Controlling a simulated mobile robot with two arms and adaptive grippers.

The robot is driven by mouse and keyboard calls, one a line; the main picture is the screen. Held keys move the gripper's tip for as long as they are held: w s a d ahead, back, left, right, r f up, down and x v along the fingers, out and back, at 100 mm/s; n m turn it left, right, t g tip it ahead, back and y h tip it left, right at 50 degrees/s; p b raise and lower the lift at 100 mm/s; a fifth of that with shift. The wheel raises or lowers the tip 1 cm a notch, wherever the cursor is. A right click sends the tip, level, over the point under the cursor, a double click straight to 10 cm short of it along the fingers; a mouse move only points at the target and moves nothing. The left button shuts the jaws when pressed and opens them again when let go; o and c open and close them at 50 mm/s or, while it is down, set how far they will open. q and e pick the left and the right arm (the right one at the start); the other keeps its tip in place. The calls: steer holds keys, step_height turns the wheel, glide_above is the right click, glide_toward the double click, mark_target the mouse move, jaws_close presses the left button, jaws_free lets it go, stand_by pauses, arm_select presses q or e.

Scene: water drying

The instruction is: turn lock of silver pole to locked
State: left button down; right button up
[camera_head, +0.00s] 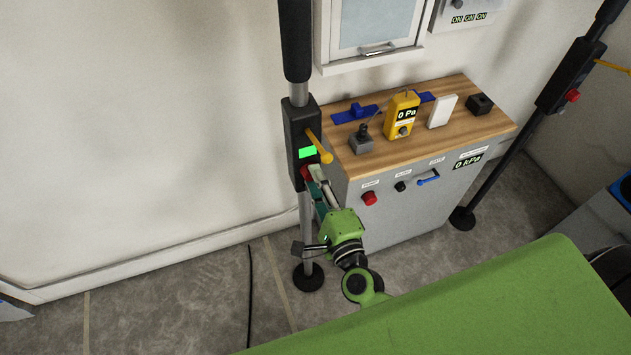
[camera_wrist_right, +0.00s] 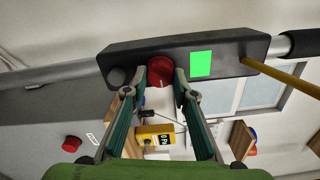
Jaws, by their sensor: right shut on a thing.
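The silver pole (camera_head: 305,215) stands upright at the centre left, with a black lock box (camera_head: 297,130) partway up. The box carries a lit green panel (camera_head: 307,152), a yellow lever (camera_head: 320,147) and a red knob (camera_head: 304,172). My right gripper (camera_head: 309,176) reaches up to the box from below. In the right wrist view its two fingers (camera_wrist_right: 167,75) are shut on the red knob (camera_wrist_right: 160,70), one on each side. The green panel (camera_wrist_right: 201,64) lies just beside the right finger. My left gripper is not in view.
A grey cabinet with a wooden top (camera_head: 445,125) stands right of the pole, holding a yellow gauge (camera_head: 402,115) and small blocks. A second, black pole (camera_head: 500,160) stands at the far right. A black cable (camera_head: 250,290) lies on the floor.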

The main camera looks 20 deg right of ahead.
steer(key=shift+m, duration=0.5)
steer(key=o, duration=1.1)
steer(key=shift+s, duration=0.1)
steer(key=s, duration=1.2)
steer(key=shift+d, duration=0.2)
steer(key=shift+w, duration=0.1)
